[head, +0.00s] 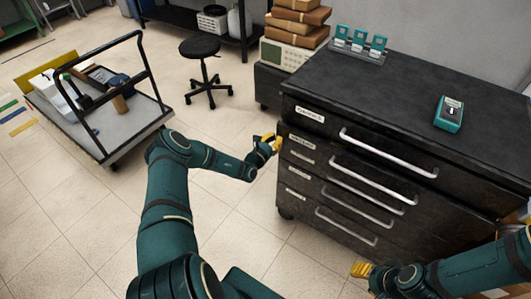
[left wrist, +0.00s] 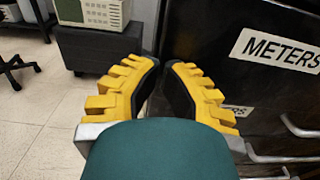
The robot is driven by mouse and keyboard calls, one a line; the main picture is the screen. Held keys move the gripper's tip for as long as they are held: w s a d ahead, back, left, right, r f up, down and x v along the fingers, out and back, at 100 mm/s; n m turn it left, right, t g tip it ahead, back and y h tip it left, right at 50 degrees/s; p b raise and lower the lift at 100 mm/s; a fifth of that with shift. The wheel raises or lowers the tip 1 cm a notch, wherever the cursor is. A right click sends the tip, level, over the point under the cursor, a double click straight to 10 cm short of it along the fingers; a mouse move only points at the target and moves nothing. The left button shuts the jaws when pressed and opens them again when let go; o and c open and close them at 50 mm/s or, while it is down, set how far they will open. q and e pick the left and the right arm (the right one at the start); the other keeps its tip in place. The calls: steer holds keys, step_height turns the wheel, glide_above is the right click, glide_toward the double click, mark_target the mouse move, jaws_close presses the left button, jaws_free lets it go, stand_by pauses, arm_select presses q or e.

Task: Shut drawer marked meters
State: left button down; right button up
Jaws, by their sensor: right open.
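The black drawer cabinet (head: 330,158) stands at the right in the head view, with several labelled drawers and bar handles. In the left wrist view the METERS label (left wrist: 283,48) is readable on a dark drawer front at the right. In the head view the labels are too small to read surely. The top drawer (head: 325,131) may stand slightly forward; how far I cannot tell. My right gripper (head: 362,269) is open and low before the cabinet, partly hidden.
A teal device (head: 450,113) and a rack of teal units (head: 360,43) rest on the cabinet top. A loaded trolley (head: 130,125) and a black stool (head: 200,50) stand at the left. Boxes on an instrument (head: 285,55) stand behind.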

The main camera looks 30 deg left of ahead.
mark_target(279, 133)
arm_select(q)
steer(key=w, duration=0.2)
steer(key=shift+w+f+b, duration=0.1)
steer(key=shift+w+b, duration=0.3)
steer(key=shift+w+r, duration=0.15)
steer(key=shift+r, duration=0.05)
arm_select(e)
steer(key=shift+s+f, duration=0.3)
steer(key=shift+f, duration=0.3)
arm_select(q)
steer(key=shift+r, duration=0.1)
